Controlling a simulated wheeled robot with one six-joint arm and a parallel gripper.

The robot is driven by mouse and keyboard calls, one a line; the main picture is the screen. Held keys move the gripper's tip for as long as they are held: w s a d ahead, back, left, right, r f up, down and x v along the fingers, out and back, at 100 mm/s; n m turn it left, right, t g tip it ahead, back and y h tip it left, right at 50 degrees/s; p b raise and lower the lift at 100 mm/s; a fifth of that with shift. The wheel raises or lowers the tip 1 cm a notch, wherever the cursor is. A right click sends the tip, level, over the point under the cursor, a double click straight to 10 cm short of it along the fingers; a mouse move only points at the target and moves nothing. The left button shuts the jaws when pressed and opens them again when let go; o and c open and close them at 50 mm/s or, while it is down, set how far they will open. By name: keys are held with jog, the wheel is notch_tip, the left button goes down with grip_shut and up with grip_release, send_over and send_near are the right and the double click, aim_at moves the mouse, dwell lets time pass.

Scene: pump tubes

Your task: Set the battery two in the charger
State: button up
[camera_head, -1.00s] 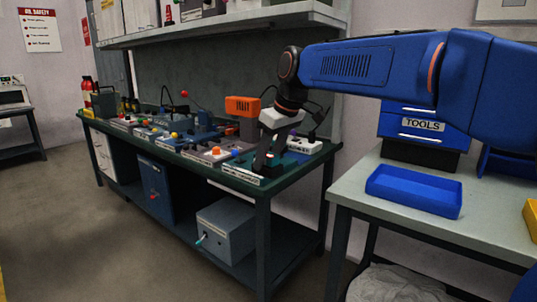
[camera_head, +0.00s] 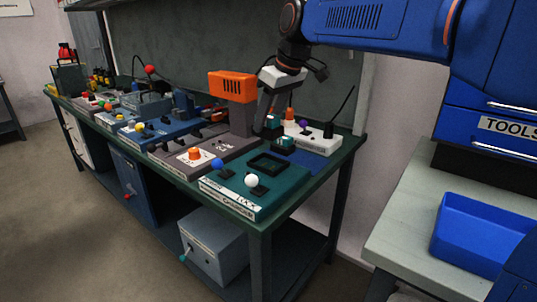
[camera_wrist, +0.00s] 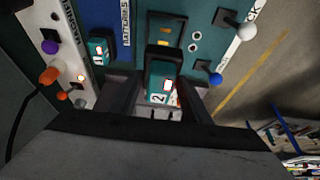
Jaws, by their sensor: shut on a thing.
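My gripper (camera_head: 271,124) is shut on battery two (camera_wrist: 162,90), a teal block with a white label marked 2. In the head view it is held above the back part of the bench, beyond the charger's recess. The charger (camera_head: 228,191) is a teal box at the near bench end, with a white knob and a blue knob. Its dark recess (camera_head: 268,163) looks empty; in the wrist view, it lies just above the held battery (camera_wrist: 165,32). Battery one (camera_wrist: 98,50) sits in the blue holder strip (camera_wrist: 72,22) beside the charger; it also shows in the head view (camera_head: 284,145).
A white box (camera_head: 321,142) with orange and purple knobs stands behind the holder. An orange-topped device (camera_head: 232,87) rises left of my gripper. Several control boxes line the bench to the left. A blue tray (camera_head: 480,235) lies on the right table.

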aim_at(277, 128)
jog(key=shift+f, duration=4.75)
jog(key=shift+f, duration=0.1)
jog(key=o, duration=1.4)
jog(key=v, duration=1.2)
